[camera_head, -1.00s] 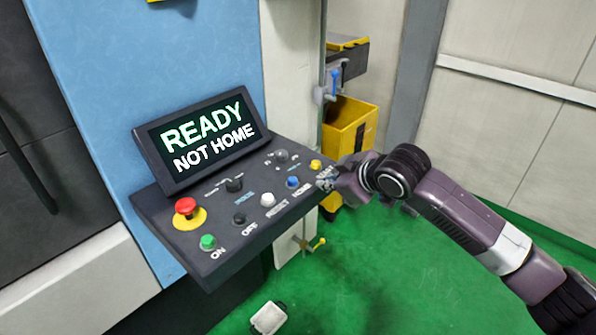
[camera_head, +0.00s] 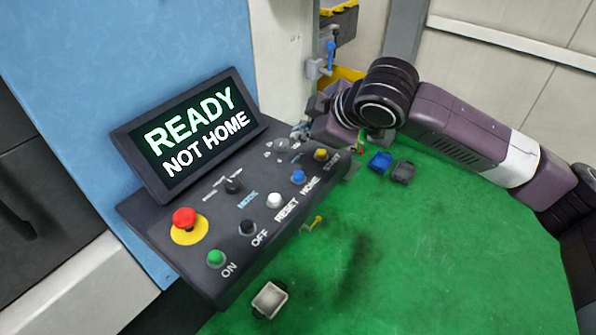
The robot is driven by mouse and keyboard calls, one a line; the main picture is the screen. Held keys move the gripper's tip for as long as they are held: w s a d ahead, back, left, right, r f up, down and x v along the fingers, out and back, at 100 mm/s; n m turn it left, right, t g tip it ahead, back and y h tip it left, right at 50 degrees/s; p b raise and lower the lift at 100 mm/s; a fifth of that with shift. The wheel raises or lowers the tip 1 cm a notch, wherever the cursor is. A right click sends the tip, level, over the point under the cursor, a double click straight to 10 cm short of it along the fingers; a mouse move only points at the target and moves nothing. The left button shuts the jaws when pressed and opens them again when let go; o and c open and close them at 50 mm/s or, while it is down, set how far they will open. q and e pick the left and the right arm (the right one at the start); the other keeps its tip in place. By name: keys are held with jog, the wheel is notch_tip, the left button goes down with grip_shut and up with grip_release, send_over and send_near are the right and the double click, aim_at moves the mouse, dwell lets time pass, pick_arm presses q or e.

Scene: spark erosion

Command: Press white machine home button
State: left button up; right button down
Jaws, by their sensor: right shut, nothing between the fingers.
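The control panel (camera_head: 197,217) is a dark sloped console with a screen (camera_head: 196,132) reading "READY NOT HOME". The blue button (camera_head: 298,177) sits beside the label HOME, between the white button (camera_head: 274,200) at RESET and a yellow button (camera_head: 320,154). My right gripper (camera_head: 301,132) is shut and empty at the panel's far right end, behind the yellow button and apart from the blue one. The arm partly hides its body. My left gripper is out of view.
A red emergency stop (camera_head: 184,218), green ON button (camera_head: 216,258), black OFF button (camera_head: 247,227) and knobs share the panel. A blue machine wall (camera_head: 110,60) rises behind.

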jog(key=b, duration=0.8)
send_over(300, 176)
notch_tip(300, 176, down, 7)
jog(key=shift+w+r, duration=0.1)
jog(key=shift+f, duration=1.1)
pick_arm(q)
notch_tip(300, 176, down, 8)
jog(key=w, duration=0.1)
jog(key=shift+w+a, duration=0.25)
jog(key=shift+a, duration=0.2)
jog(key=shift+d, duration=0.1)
pick_arm(e)
jog(key=shift+f, duration=0.1)
jog(key=shift+f, duration=0.25)
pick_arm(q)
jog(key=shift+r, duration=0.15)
